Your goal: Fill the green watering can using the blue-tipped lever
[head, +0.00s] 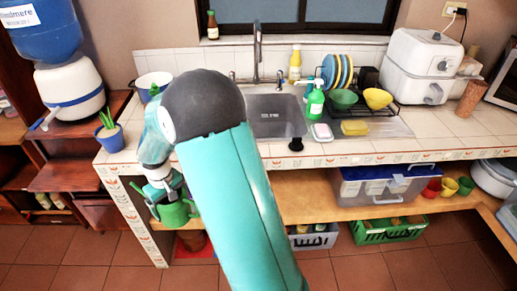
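The green watering can (174,214) is at the left end of the wooden shelf under the counter, partly hidden by my arm. My gripper (163,192) is right at the can's upper left side. The fingers are small and partly hidden, so I cannot tell whether they are open or shut on the can. A white water dispenser (72,92) with a blue band and a big blue bottle (45,30) stands at the far left. A lever (44,121) sticks out from its lower left front, its tip looking bluish.
The tiled counter's left edge and its tiled leg (138,222) stand close to my gripper. The sink (275,112) with a faucet (257,55) lies behind my arm. Floor at lower left is clear.

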